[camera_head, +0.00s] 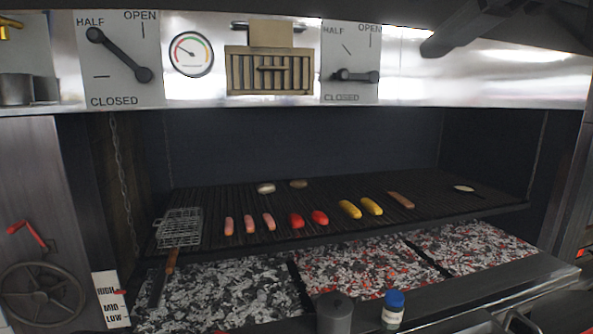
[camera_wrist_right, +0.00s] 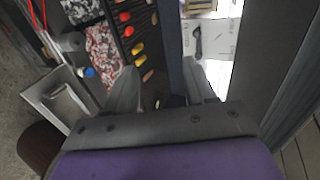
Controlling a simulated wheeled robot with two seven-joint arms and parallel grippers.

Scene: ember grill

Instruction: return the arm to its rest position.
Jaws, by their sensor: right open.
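My right gripper (camera_wrist_right: 159,67) shows in the right wrist view with its two grey fingers spread apart and nothing between them. In the head view, dark grey parts of my right arm and gripper (camera_head: 455,30) hang at the top right, in front of the steel hood and right of the right damper plate. They appear clear of the grate and the food. My left gripper is not in view.
The grate (camera_head: 440,207) carries sausages, red and yellow pieces, patties and a wire basket (camera_head: 180,228). Coals (camera_head: 225,290) lie below. A grey canister (camera_head: 334,313) and a blue-capped jar (camera_head: 393,311) stand on the front ledge. The left lever (camera_head: 118,54) points to HALF, the right lever (camera_head: 355,76) to CLOSED.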

